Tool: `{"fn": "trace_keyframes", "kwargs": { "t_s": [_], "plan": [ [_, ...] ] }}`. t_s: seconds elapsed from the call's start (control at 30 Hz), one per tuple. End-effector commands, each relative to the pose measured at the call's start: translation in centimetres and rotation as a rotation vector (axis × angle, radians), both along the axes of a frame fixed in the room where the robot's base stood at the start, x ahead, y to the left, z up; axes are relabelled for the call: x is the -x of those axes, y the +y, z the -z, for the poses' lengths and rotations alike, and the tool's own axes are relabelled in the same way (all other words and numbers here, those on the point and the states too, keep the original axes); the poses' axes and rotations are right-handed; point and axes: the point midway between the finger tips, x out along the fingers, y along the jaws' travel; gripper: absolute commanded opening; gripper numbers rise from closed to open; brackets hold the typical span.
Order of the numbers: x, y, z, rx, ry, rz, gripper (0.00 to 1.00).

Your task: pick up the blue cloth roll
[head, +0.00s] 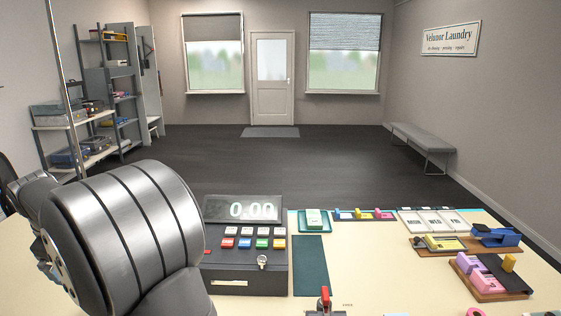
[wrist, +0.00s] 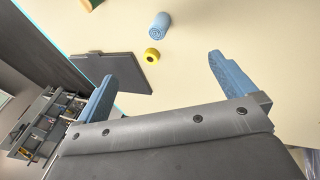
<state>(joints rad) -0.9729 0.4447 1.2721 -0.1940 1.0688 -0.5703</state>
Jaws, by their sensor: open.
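The blue cloth roll (wrist: 158,27) lies on the pale tabletop (wrist: 205,28) near the top of the wrist view. My gripper (wrist: 158,73) is open, with its two blue fingers apart and nothing between them. The roll is beyond the fingertips, roughly in line with the gap, and not touched. I cannot make out the roll in the head view, where my large grey arm link covers the left part of the counter. The gripper's fingers do not show in the head view.
A yellow ring-shaped roll (wrist: 152,55) sits close to the blue roll, on the gripper's side. A dark flat panel (wrist: 112,72) lies left of it. In the head view, a cash register (head: 245,255), a green mat (head: 311,265) and a blue stapler-like item (head: 495,236) occupy the counter.

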Motion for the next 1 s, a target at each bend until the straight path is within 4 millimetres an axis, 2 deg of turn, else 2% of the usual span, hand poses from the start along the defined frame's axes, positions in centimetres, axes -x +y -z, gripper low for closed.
{"fn": "trace_keyframes", "kwargs": {
  "t_s": [0.17, 0.37, 0.7, 1.0],
  "plan": [
    [0.0, 0.0, 0.0, 0.000, 0.000, 0.000, 0.98],
    [0.0, 0.0, 0.0, 0.000, 0.000, 0.000, 0.59],
    [-0.3, 0.2, 0.0, 0.006, 0.008, 0.004, 0.58],
    [-4.3, 2.9, 0.0, 0.110, 0.172, 0.033, 0.58]
  ]
}}
